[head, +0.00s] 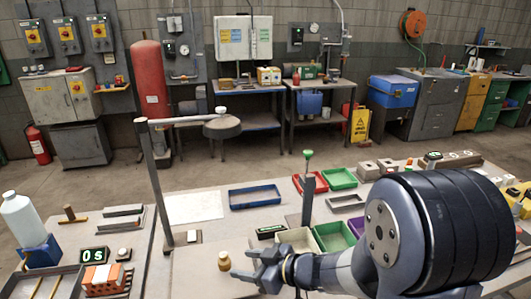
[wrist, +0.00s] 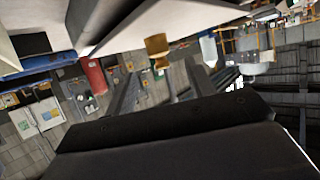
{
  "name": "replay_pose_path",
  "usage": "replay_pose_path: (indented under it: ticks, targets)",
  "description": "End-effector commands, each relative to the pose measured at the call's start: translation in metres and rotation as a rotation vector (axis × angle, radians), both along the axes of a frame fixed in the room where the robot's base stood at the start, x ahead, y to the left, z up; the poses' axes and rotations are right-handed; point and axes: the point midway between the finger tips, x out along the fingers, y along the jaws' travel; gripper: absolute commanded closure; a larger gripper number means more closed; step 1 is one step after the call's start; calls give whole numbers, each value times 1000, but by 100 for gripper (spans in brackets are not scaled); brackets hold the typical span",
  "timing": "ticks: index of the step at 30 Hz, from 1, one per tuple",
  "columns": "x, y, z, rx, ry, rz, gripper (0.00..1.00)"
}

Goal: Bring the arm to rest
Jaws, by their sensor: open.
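My gripper (head: 242,263) is low over the front of the table in the head view, pointing left. Its two fingers stand apart with nothing between them, and they also show in the wrist view (wrist: 162,85). A small tan wooden knob-like piece (head: 224,261) stands on the table just left of the fingertips. In the wrist view the tan piece (wrist: 157,46) appears beyond the fingers, tilted with the picture. An orange hollow brick (head: 103,279) lies at the lower left, away from my gripper.
A timer reading 0 s (head: 95,255) stands behind the brick. A white bottle (head: 20,218) is at far left. A post with a side arm (head: 157,190) rises from the table. Blue (head: 254,196), red (head: 310,183) and green (head: 335,236) trays lie behind my gripper.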

Motion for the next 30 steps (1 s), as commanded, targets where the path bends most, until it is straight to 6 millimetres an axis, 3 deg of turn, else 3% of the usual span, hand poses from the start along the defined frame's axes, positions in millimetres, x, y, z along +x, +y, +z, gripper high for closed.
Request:
replay_pose_path:
  ticks: [6, 12, 30]
  targets:
    - [16, 34, -17, 0, 2, 5, 48]
    - [27, 55, -26, -1, 1, 3, 48]
    - [32, 63, -28, -2, -2, -3, 48]
